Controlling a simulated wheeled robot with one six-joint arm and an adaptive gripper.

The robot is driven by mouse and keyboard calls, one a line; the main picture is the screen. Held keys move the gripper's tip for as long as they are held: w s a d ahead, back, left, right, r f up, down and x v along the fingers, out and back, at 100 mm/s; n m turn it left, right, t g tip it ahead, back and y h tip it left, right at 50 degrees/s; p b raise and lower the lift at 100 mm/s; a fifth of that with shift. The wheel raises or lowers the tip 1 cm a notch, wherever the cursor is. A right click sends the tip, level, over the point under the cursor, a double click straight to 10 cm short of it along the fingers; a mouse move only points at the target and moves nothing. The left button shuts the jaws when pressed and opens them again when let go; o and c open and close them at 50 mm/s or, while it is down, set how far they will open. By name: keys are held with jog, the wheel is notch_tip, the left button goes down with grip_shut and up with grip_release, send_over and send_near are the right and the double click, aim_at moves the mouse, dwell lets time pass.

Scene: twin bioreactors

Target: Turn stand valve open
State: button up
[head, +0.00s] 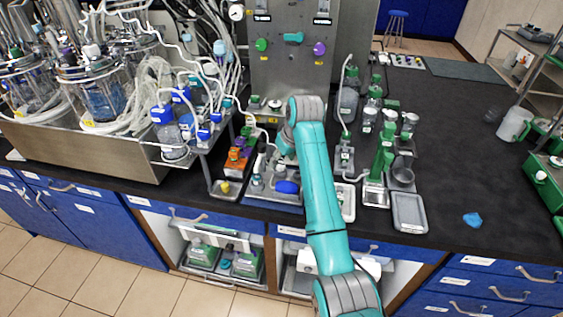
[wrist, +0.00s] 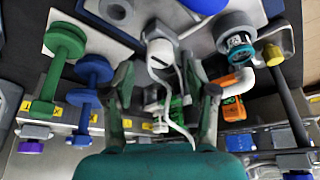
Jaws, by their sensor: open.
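I cannot tell for certain which part is the stand valve. A teal handle (head: 293,37) sits on the upright steel panel (head: 290,75), between a green knob (head: 261,44) and a purple knob (head: 319,48). In the wrist view, a green handled part (wrist: 62,50) and a blue one (wrist: 93,80) stand left of my gripper (wrist: 166,90). My gripper's fingers are apart, with a white tube and green parts seen between and beyond them. Nothing is clearly held. In the head view my gripper is low over the bench, below the panel, partly hidden by my arm.
An orange block (head: 238,160) and small bottles crowd the left of my arm; a green column (head: 382,153) and a grey tray (head: 409,212) stand right. Glass vessels with loose tubing (head: 103,95) fill the far left. The black bench (head: 460,150) is mostly clear at right.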

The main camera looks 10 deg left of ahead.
jog(key=v, duration=0.9)
jog(key=shift+r, duration=0.15)
